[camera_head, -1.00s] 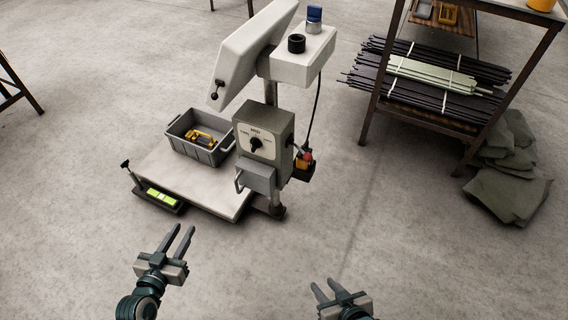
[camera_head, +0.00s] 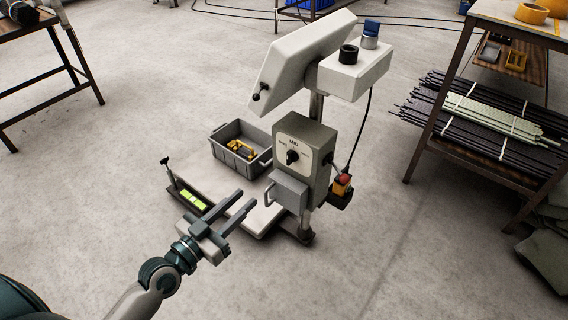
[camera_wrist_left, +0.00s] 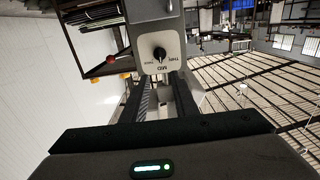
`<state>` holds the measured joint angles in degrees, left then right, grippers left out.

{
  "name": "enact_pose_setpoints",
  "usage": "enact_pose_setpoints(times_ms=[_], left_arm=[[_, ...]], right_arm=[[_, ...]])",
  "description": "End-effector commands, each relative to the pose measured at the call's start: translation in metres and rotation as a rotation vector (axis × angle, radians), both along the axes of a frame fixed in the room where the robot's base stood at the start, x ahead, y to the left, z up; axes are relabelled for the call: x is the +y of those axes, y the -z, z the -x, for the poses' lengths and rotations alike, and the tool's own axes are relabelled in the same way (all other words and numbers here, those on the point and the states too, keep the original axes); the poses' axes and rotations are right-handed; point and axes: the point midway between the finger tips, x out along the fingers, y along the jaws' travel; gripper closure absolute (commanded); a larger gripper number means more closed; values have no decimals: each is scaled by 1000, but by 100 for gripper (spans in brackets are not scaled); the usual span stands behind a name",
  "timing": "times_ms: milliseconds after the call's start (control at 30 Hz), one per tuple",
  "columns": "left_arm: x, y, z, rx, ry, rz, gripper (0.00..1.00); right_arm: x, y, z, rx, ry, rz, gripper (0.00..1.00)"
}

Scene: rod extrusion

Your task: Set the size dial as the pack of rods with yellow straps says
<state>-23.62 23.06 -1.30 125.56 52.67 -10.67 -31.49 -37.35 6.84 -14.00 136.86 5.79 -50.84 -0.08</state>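The size dial (camera_head: 293,157) is a black knob on a pale plate on the grey box of the machine (camera_head: 318,146). It also shows in the left wrist view (camera_wrist_left: 159,54), upside down, with lettering that reads MID and THIN. I cannot surely tell where its pointer stands. My left gripper (camera_head: 247,199) is open and empty, in front of and below the dial and apart from it. My right gripper is out of view. Packs of dark rods (camera_head: 470,132) and a pale green pack (camera_head: 490,116) lie on the rack with whitish straps. No yellow strap can be made out.
A grey bracket (camera_head: 288,191) juts out below the dial, and a red-topped switch (camera_head: 342,182) hangs at right. The floor in front is clear.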

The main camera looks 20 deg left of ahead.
Motion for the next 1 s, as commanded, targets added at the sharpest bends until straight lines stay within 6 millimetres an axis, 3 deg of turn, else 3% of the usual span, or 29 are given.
enact_pose_setpoints(times_ms=[367,1000], left_arm=[[-13,-1,-37,-2,-2,4,73],[-50,-1,-138,-1,-1,3,73]], right_arm=[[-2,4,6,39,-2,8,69],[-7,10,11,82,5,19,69]])
